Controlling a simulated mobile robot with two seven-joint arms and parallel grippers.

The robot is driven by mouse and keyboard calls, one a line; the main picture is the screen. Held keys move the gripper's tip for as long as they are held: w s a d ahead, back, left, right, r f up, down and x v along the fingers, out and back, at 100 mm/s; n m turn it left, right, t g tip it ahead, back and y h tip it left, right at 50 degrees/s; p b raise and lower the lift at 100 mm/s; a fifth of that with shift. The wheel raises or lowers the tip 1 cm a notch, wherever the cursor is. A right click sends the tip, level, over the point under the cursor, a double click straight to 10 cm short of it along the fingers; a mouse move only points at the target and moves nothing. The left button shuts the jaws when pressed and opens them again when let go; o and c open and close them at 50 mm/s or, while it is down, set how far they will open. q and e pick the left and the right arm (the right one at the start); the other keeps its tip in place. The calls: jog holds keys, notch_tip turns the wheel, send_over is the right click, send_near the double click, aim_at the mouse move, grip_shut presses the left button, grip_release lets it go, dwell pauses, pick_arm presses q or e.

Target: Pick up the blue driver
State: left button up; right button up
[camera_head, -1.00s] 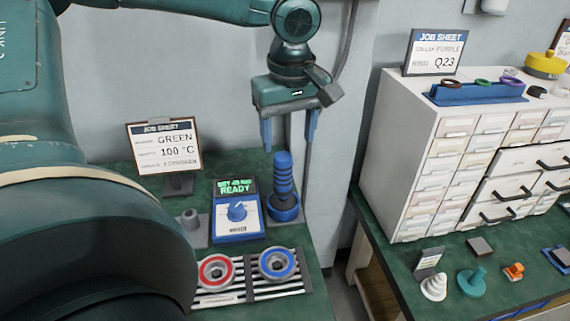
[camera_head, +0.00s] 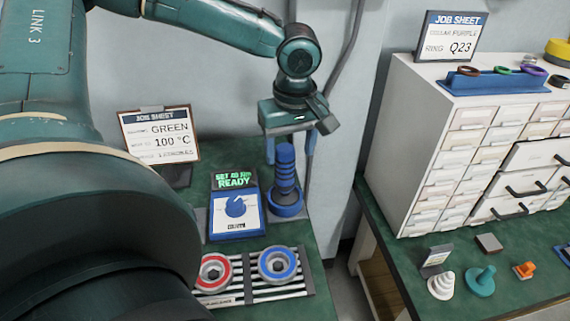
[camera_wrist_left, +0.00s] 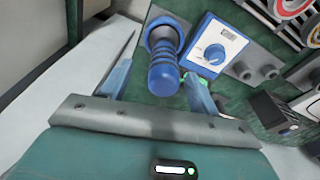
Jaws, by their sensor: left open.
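The blue driver (camera_head: 286,172) stands upright in a round blue holder (camera_head: 286,204) on the green bench, with a ribbed blue grip. It also shows in the left wrist view (camera_wrist_left: 163,66). My left gripper (camera_head: 290,152) is above it, pointing down, with its blue fingers apart on either side of the driver's upper part. In the left wrist view the open fingers (camera_wrist_left: 157,85) flank the driver's grip, and neither appears to grip it. My right gripper is not in view.
A blue-and-white dial unit (camera_head: 235,215) reading READY stands just left of the driver. A striped rack (camera_head: 250,297) holds a red and a blue ring in front. A job sheet (camera_head: 160,135) stands behind left. A white drawer cabinet (camera_head: 420,140) stands on the right bench.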

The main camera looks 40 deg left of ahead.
aim_at(285, 163)
pick_arm(q)
jog(key=f, duration=0.2)
jog(key=a+f, duration=0.1)
jog(key=f, duration=0.1)
jog(key=shift+s+a, duration=0.1)
jog(key=shift+s, duration=0.05)
jog(key=shift+f, duration=0.4)
jog(key=shift+c, duration=0.5)
jog(key=shift+r, duration=0.1)
jog(key=c, duration=1.1)
